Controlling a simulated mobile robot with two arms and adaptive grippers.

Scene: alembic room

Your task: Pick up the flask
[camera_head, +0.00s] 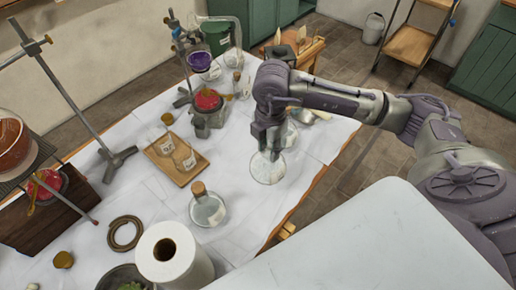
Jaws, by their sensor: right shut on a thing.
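My right gripper (270,152) comes in from the right and points down near the table's right edge. It is shut on the neck of a clear round glass flask (268,170), whose wide body shows below the fingers. The fingers hide most of the neck, and I cannot tell whether the flask's base touches the table. Another round flask (207,211) with a cork stands on the white cloth, left of and nearer than the gripper, apart from it. My left gripper is not in view.
A wooden tray (158,170) with small glass jars lies left of the gripper. A paper roll (175,265) stands at the front, beside a coiled ring (125,233). Metal stands and a burner setup (208,108) are farther back. Bare cloth lies between the corked flask and the tray.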

